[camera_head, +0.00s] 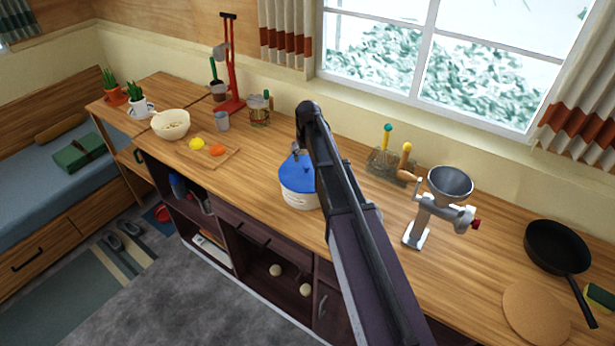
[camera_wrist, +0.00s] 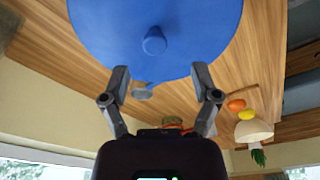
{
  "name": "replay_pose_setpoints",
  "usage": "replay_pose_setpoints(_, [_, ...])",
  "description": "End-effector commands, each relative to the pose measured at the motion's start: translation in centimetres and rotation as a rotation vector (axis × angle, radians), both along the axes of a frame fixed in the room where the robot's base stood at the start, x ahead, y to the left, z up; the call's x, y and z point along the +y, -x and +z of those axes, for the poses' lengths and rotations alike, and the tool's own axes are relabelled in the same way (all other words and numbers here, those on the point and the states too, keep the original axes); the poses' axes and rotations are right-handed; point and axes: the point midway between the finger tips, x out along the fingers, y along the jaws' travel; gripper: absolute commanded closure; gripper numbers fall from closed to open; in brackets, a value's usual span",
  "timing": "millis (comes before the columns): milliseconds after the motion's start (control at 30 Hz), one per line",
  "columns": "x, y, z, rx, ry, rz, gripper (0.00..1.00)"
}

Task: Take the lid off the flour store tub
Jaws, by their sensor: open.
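The flour store tub (camera_head: 299,199) is white with a blue lid (camera_head: 293,176) and stands on the wooden counter. My arm crosses in front of its right side and hides part of it. In the wrist view the blue lid (camera_wrist: 190,25) fills the top middle, with its round blue knob (camera_wrist: 154,41) at its centre. My gripper (camera_wrist: 163,78) is open and empty, its two fingers apart near the lid's edge in that view. The knob is not between the fingertips. In the head view my fingers are hidden behind the arm or too small to make out.
A grain mill (camera_head: 436,205) stands right of the arm, near a frying pan (camera_head: 558,248) and a round board (camera_head: 536,312). A bottle rack (camera_head: 386,163) stands behind.

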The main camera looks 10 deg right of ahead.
Motion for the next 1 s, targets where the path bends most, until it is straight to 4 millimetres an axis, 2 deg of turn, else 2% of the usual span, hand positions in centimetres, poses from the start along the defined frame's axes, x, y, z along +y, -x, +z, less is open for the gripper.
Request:
replay_pose_setpoints(567, [-0.1,-0.1,-0.5,0.0,0.0,-0.001,0.21])
replay_pose_setpoints(1000, [-0.7,-0.5,-3.7,0.0,0.0,-0.002,0.21])
